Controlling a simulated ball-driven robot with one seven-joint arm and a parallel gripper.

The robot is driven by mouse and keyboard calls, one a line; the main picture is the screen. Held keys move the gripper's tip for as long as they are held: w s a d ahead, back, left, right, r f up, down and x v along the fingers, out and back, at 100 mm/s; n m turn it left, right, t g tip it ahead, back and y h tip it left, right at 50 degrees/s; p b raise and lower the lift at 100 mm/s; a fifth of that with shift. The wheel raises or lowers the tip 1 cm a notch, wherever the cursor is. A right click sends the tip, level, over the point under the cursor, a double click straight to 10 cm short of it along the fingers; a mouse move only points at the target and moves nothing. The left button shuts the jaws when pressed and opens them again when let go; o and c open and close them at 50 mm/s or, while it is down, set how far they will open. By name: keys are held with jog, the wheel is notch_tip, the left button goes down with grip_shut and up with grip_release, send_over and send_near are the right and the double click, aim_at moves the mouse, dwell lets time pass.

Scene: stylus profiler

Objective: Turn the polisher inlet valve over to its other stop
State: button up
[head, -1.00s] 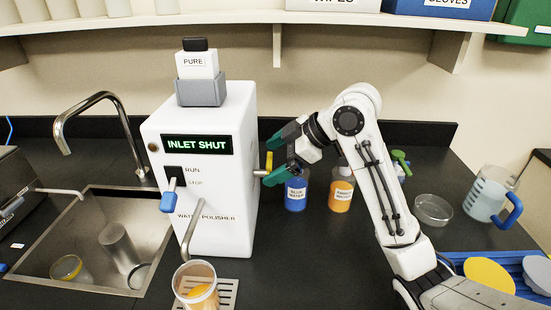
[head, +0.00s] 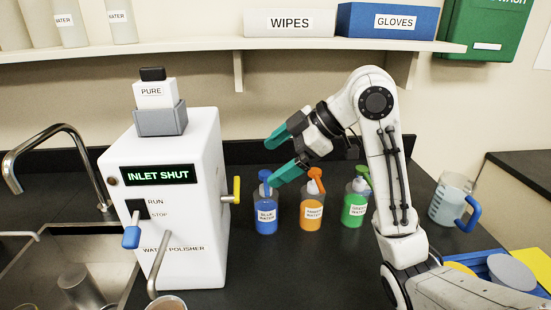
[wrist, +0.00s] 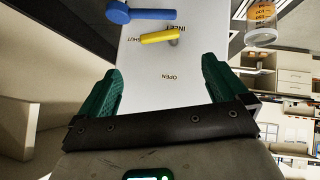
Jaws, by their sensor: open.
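The white water polisher (head: 165,215) stands left of centre in the head view; its display (head: 157,176) reads INLET SHUT. The inlet valve's yellow handle (head: 236,190) sits on a short stem on its right side. In the wrist view the yellow handle (wrist: 160,37) lies beside the INLET SHUT marking, and the OPEN marking (wrist: 171,77) is on the bare panel. My gripper (head: 268,165) is open and empty, right of and above the handle, apart from it. In the wrist view its green fingers (wrist: 160,68) are spread with nothing between them.
A jug (head: 450,200) is farther right. A sink lies left. A shelf (head: 230,45) runs above.

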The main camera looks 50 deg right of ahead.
aim_at(238, 187)
jog(key=w+a+f+m+p, duration=0.1)
jog(key=m+p, duration=0.4)
jog(key=m, duration=0.7)
jog(key=w+a+f+m+p, duration=0.1)
jog(key=w+f+m+p, duration=0.2)
jog(key=m, duration=0.9)
jog(key=w+a+f+m+p, duration=0.2)
jog(key=m+p, duration=0.5)
jog(key=m, duration=0.5)
jog(key=shift+w+f, duration=0.5)
jog(key=shift+f, duration=0.4)
jog(key=shift+c, duration=0.3)
